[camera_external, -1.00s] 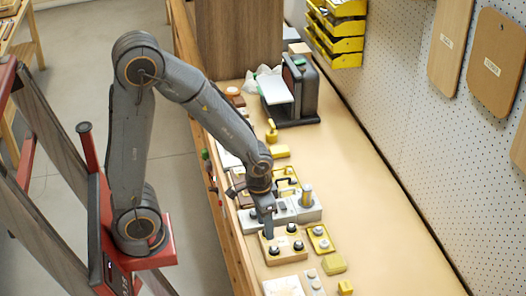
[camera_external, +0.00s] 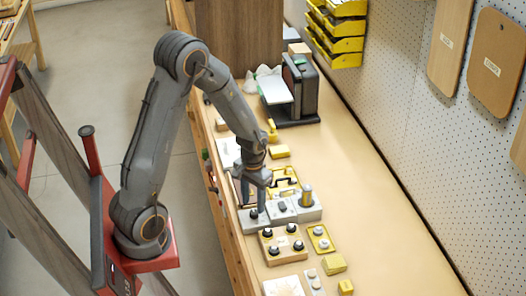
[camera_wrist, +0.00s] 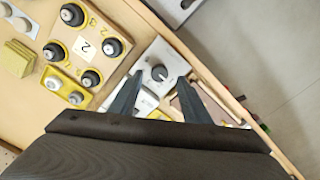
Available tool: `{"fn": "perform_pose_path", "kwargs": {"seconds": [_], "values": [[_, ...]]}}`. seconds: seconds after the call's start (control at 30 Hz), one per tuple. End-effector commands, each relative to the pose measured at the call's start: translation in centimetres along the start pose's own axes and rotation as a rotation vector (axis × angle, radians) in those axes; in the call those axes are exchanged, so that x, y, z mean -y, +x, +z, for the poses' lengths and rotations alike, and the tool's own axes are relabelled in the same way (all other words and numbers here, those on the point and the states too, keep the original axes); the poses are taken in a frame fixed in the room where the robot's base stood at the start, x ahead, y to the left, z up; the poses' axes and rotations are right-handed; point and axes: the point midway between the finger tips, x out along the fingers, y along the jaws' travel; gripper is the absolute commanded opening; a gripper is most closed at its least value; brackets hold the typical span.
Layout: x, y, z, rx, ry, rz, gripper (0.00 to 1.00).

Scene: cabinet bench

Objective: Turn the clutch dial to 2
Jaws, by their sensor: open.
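A dark round dial (camera_wrist: 159,73) with a light pointer mark sits on a pale grey box (camera_wrist: 150,57) in the wrist view. I cannot read a label that names it as the clutch dial. The box (camera_external: 250,226) stands at the left end of a row of grey units in the external view. My gripper (camera_external: 255,204) is over this box, fingers pointing down. In the wrist view my gripper (camera_wrist: 160,77) is open and empty, with its fingertips on either side of the dial; I cannot tell whether they touch it.
A wooden block (camera_external: 270,256) with several black knobs and a "2" label lies nearer the camera. A yellow plate (camera_external: 320,229) with two pale knobs is beside it. The right bench side (camera_external: 385,220) is clear.

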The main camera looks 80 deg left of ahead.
Motion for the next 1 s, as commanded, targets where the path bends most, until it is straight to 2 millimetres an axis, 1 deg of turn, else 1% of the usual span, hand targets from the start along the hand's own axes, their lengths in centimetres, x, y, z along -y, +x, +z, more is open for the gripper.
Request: {"fn": "perform_pose_path", "kwargs": {"seconds": [0.03,0.1,0.3,0.43,0.67,0.77,0.9,0.93,1.0], "values": [[0.0,0.8,0.2,0.005,0.0,0.0,0.43],[0.0,1.6,0.1,0.004,0.0,0.0,0.43],[0.0,3.1,0.1,0.001,0.001,0.0,0.43],[0.0,3.5,0.0,0.0,0.001,0.0,0.43],[0.0,3.5,0.0,-0.001,0.001,0.0,0.43],[0.0,3.5,0.0,0.0,0.001,0.0,0.28],[0.0,3.5,0.0,0.0,0.001,0.0,0.04],[0.0,3.5,0.0,0.0,0.001,0.0,0.02],[0.0,3.5,0.0,0.0,0.002,0.0,0.02]]}}
